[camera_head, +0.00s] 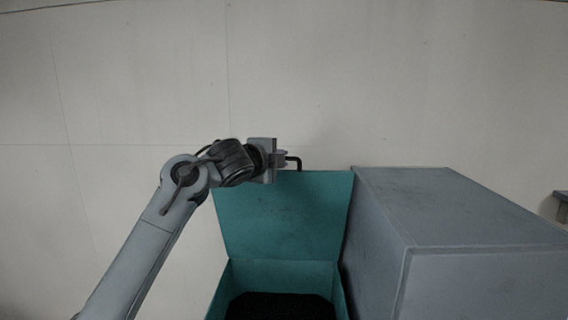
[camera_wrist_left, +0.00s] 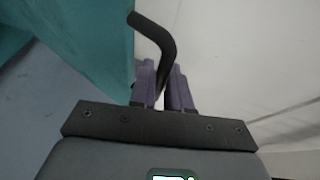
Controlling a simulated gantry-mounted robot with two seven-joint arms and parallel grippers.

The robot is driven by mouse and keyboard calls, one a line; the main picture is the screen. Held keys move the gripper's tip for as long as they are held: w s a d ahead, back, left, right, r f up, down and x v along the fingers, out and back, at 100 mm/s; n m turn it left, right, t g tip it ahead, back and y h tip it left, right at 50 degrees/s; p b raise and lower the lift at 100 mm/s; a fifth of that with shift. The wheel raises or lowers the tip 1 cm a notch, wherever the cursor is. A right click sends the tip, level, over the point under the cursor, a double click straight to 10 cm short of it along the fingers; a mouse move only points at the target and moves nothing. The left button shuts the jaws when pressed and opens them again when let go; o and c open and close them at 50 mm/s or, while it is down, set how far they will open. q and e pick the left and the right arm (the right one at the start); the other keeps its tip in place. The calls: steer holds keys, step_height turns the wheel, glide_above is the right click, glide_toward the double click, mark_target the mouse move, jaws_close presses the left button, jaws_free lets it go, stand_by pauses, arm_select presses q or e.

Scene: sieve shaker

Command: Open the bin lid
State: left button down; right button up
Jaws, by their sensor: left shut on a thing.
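The teal bin lid (camera_head: 285,212) stands raised behind the teal bin (camera_head: 222,290), whose dark inside shows at the bottom of the head view. A black bent handle (camera_head: 295,161) sits at the lid's top edge. My left gripper (camera_head: 281,158) is at that top edge, shut on the handle. In the left wrist view the handle (camera_wrist_left: 152,32) runs between the two purple-grey fingers of the gripper (camera_wrist_left: 164,88), and the teal lid (camera_wrist_left: 85,45) is at the left. My right gripper is not in view.
A large grey box (camera_head: 455,210) stands close against the right side of the bin and lid. A pale wall (camera_head: 400,80) is behind. A small bluish object (camera_head: 562,205) shows at the far right edge. The space left of the lid holds only my arm.

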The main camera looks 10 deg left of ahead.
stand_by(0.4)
arm_select(q)
steer(key=c, duration=1.2)
jaws_free()
steer(key=shift+o, duration=0.2)
steer(key=shift+w+f, duration=0.1)
steer(key=b+v, duration=0.6)
steer(key=v, duration=0.5)
steer(key=shift+r, duration=0.25)
